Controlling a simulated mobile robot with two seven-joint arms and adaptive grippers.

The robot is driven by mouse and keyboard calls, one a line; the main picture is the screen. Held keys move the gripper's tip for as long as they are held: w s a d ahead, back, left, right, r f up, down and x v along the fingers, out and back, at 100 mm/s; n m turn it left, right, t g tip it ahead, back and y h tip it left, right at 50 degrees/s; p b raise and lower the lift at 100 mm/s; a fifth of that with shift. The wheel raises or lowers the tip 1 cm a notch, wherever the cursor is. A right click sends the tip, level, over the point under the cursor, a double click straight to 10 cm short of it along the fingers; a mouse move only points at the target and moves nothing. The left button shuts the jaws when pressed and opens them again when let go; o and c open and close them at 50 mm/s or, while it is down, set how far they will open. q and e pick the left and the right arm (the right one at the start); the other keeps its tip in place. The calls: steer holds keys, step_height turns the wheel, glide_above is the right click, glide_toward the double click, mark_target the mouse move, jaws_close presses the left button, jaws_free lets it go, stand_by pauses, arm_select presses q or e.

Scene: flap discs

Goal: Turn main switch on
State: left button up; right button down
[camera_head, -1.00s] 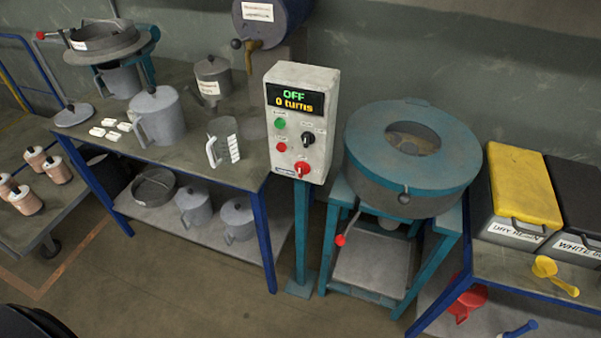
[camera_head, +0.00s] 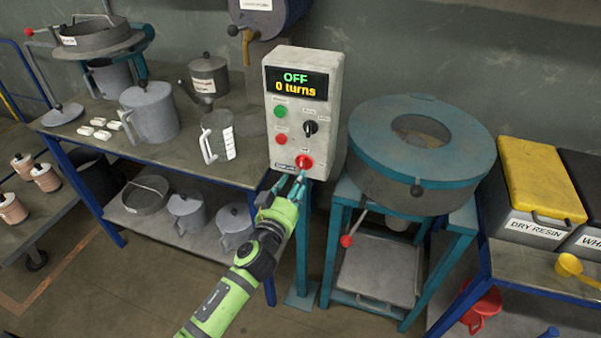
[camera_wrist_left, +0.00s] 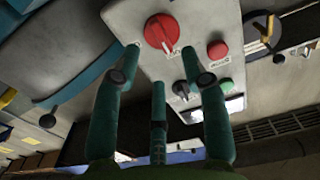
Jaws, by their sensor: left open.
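The control box (camera_head: 299,73) stands on a teal post, its display reading "OFF" and "0 turns". A red rotary switch (camera_head: 304,162) sits at its lower right. It also shows in the left wrist view as a large red knob (camera_wrist_left: 161,31). Above it on the box are a black knob (camera_head: 310,128), a green button (camera_head: 281,112) and a red button (camera_head: 281,140). My left gripper (camera_head: 290,184) is open and empty just below the red switch. In the left wrist view its fingers (camera_wrist_left: 160,65) are spread either side below the knob, apparently not touching it. My right gripper is not in view.
A round teal-topped machine (camera_head: 372,147) stands right of the box. A bench (camera_head: 180,158) with jugs and a measuring jug (camera_head: 219,136) is at left. A bin labelled "DRY RESIN" (camera_head: 540,190) stands at right.

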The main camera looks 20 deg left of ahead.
mark_target(303, 168)
arm_select(q)
steer(key=shift+w+d, duration=0.15)
steer(key=shift+w, duration=2.55)
jaws_close()
